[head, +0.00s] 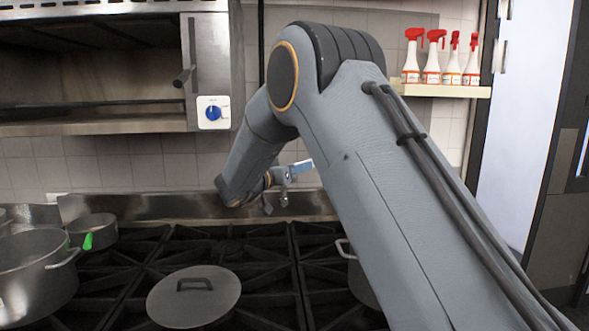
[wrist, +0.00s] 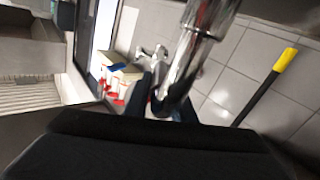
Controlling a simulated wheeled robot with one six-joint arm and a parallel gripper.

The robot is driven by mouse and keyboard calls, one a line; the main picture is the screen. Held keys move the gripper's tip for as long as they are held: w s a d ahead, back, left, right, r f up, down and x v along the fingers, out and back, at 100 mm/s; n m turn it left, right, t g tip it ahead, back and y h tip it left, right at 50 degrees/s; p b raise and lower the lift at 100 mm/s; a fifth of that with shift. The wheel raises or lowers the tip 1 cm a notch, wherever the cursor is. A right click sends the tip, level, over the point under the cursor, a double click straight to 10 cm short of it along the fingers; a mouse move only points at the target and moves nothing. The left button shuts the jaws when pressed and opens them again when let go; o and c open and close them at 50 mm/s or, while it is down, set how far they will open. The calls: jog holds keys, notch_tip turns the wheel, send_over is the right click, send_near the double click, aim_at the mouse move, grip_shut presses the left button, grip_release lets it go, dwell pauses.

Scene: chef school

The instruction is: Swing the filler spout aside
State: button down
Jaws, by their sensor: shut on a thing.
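The filler spout (wrist: 208,32) is a shiny chrome pipe, large in the wrist view, running from the top edge down to my gripper. My gripper (wrist: 166,101) is shut on its lower end, with a dark finger on each side of the pipe. In the head view small metal parts (head: 284,178) show at the far end of my arm, in front of the back wall above the stove. My arm hides much of that area, and I cannot tell the spout's full outline there.
The black stove grates (head: 255,259) lie below, with a lidded pan (head: 195,297), a large pot (head: 32,277) and a smaller pan (head: 98,229). Red-topped spray bottles (head: 432,60) stand on a shelf at right. A yellow-tipped black bar (wrist: 262,92) shows in the wrist view.

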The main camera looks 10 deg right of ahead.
jog(key=shift+w+a+r, duration=0.15)
jog(key=shift+a+r, duration=0.05)
jog(key=shift+r, duration=0.05)
jog(key=c, duration=1.5)
grip_release()
jog(key=shift+w+a+f, duration=0.1)
jog(key=shift+w, duration=0.1)
jog(key=shift+s+f, duration=0.1)
jog(key=shift+s+a, duration=0.1)
jog(key=shift+s, duration=0.05)
jog(key=b+v, duration=0.2)
jog(key=v, duration=0.5)
jog(key=shift+a, duration=0.2)
